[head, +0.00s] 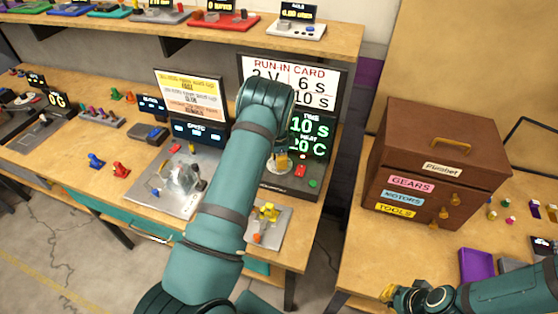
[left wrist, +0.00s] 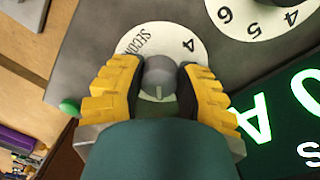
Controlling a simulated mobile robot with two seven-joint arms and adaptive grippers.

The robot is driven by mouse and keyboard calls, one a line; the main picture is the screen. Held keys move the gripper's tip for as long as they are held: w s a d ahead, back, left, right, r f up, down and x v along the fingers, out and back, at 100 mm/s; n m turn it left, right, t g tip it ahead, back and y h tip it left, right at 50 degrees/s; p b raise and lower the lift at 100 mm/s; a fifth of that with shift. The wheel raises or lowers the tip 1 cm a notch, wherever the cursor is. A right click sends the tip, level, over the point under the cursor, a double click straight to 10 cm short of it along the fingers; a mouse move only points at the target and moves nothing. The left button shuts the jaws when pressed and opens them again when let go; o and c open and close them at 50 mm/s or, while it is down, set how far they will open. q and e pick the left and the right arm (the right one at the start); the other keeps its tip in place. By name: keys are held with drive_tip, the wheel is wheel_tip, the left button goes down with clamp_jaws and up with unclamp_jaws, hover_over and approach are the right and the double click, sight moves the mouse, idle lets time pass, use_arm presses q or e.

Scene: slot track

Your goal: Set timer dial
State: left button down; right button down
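The timer dial is a round grey knob (left wrist: 159,78) on a white disc (left wrist: 135,42) marked SECONDS, with a 4 visible. In the left wrist view the yellow fingers of my left gripper (left wrist: 160,88) sit on both sides of the knob, close against it. In the head view my left gripper (head: 282,163) is at the panel, mostly hidden behind my arm. The green display (head: 310,130) beside it reads 10 S on its time line; the lower line is partly hidden. My right gripper (head: 392,293) is low at the right, with its fingertips hard to make out.
A run-in card (head: 290,80) stands above the panel. A second dial (left wrist: 262,12) and a green button (left wrist: 69,106) lie near the knob. A brown drawer chest (head: 435,165) stands on the right bench, and a grey device (head: 178,180) sits left of my arm.

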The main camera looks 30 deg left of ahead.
idle(0.4)
use_arm(q)
drive_tip(key=n+b, duration=0.2)
drive_tip(key=n, duration=0.1)
drive_tip(key=shift+f+b, duration=0.15)
drive_tip(key=shift+b, duration=0.2)
drive_tip(key=n+b, duration=0.2)
drive_tip(key=n, duration=0.3)
drive_tip(key=shift+s+t, duration=0.1)
drive_tip(key=shift+t, duration=0.2)
drive_tip(key=n+b, duration=0.1)
drive_tip(key=n, duration=0.3)
drive_tip(key=shift+n, duration=0.3)
drive_tip(key=n, duration=0.5)
drive_tip(key=shift+s+d, duration=0.1)
drive_tip(key=shift+d, duration=0.05)
drive_tip(key=c, duration=0.6)
unclamp_jaws()
drive_tip(key=shift+r+t, duration=0.2)
drive_tip(key=shift+t, duration=0.1)
